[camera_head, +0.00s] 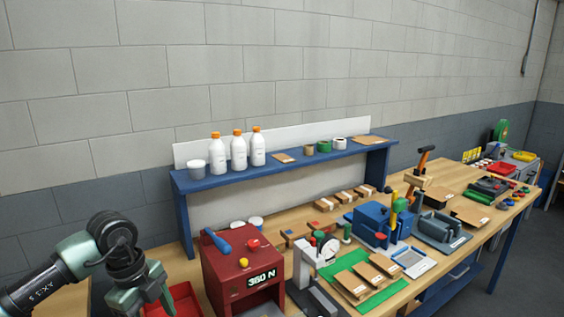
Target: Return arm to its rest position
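My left arm (75,258) comes in from the lower left. It bends at a dark joint, and its green and black links turn down toward the bottom edge beside the red machine (230,272). The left gripper's fingers do not show; the end of the arm runs out of the frame. My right arm and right gripper are not in view.
A wooden workbench (425,178) runs along the wall. A blue shelf (285,161) carries white bottles (238,152). A red tray (185,300) lies close to my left arm. A grey press (310,262), green mat (372,293) and blue machine (372,218) crowd the bench.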

